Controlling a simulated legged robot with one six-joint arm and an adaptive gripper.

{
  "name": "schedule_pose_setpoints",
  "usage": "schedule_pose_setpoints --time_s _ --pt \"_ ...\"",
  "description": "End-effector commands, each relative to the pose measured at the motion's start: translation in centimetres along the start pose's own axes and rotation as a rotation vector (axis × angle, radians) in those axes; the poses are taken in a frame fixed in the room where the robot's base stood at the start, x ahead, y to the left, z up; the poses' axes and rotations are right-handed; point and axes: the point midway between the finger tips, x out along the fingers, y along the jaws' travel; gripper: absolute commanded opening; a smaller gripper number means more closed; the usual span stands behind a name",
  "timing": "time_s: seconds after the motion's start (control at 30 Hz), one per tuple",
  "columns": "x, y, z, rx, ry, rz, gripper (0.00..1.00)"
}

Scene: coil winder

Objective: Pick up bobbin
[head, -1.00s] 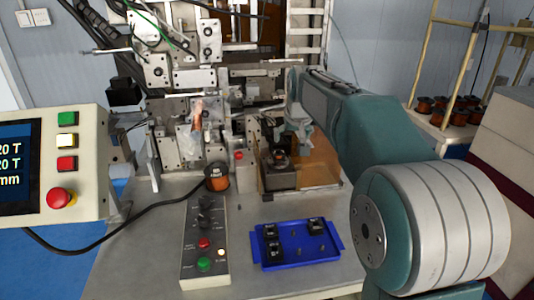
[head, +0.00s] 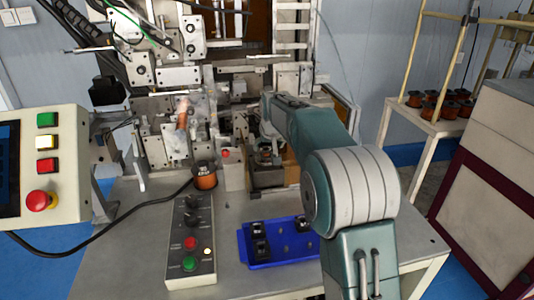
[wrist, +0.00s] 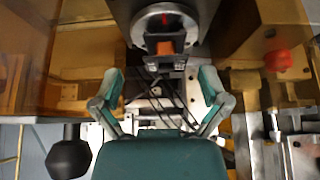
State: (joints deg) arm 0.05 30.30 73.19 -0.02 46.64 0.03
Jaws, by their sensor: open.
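A small black bobbin with an orange winding (wrist: 165,45) sits on a round silver disc at the top middle of the wrist view. My gripper (wrist: 162,80) is open, its two teal-tipped fingers wide apart. The bobbin lies ahead of the fingertips, roughly centred between them, and nothing is held. In the head view my arm reaches over the table to the winder, and its forearm partly hides the gripper and the bobbin spot. Several black bobbins (head: 258,228) stand in a blue tray (head: 262,265) at the front of the table.
A control box with knobs and buttons (head: 190,240) lies left of the tray. A copper wire spool (head: 205,175) stands behind it. Amber clear panels (wrist: 40,60) and metal winder parts crowd both sides of my gripper. A red knob (wrist: 278,60) is at the right.

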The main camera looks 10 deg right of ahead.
Motion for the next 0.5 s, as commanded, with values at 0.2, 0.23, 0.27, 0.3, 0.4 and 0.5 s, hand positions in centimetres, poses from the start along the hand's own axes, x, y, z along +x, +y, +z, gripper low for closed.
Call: schedule_pose_setpoints --time_s 0.2,0.23,0.27,0.3,0.4,0.5 --pt "2.6 -0.2 0.1 -0.001 0.001 -0.001 0.95" --pt "2.6 -0.2 0.1 -0.001 0.001 -0.001 0.95" --pt "2.5 -0.2 0.1 -0.001 0.002 -0.001 0.95" --pt "2.5 -0.2 0.1 -0.001 0.002 -0.001 0.95" --pt "2.5 -0.2 0.1 -0.001 0.001 -0.001 0.86" --pt "2.5 -0.1 0.1 -0.001 0.001 -0.001 0.53"
